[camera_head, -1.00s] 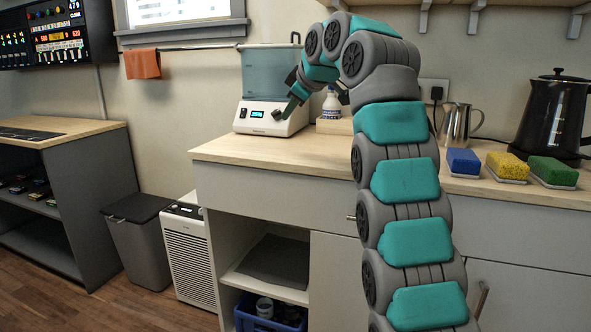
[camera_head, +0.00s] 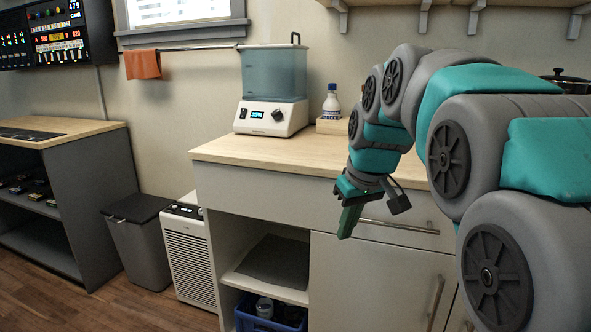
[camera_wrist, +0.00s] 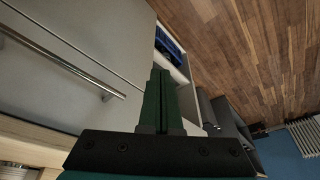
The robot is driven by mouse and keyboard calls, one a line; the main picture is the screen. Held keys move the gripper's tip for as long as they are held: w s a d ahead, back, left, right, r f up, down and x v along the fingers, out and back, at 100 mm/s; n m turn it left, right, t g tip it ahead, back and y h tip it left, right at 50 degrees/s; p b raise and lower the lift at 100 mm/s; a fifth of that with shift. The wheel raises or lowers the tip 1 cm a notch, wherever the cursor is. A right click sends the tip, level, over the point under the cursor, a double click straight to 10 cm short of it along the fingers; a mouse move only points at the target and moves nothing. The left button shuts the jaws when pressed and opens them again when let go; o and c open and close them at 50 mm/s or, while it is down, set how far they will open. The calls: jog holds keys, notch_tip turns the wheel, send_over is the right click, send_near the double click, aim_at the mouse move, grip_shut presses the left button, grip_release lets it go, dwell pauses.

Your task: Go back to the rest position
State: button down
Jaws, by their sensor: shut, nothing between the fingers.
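My gripper (camera_head: 347,222) hangs in front of the counter's drawer front in the head view, pointing down, with its fingers together and nothing between them. In the wrist view my gripper (camera_wrist: 158,78) shows as two dark green fingers side by side, touching along their length. My arm is folded back at the right and hides the right part of the counter. The water-tank appliance (camera_head: 272,90) with a lit display and a dark knob stands on the counter, apart from my gripper.
The wooden counter (camera_head: 270,152) has drawer handles (camera_head: 395,226) close to my gripper. A white and blue bottle (camera_head: 331,103) stands on a wooden block (camera_head: 330,126). A blue crate (camera_head: 262,318) is on the lower shelf. A grey bin (camera_head: 138,245) and white heater (camera_head: 190,255) stand left; open floor lies before them.

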jog(key=s+d+f+m+g, duration=0.1)
jog(key=s+f, duration=0.5)
jog(key=s, duration=0.4)
jog(key=s+d+f+m+g+h, duration=0.1)
jog(key=s+d+f+m+g, duration=0.1)
jog(key=s+f, duration=0.5)
jog(key=s+d+f+m+g, duration=0.1)
jog(key=s+f, duration=0.6)
jog(key=s, duration=0.8)
jog(key=shift+s+d+m+g+h, duration=0.2)
jog(key=shift+d+m+g+h, duration=0.1)
jog(key=shift+d+g, duration=0.3)
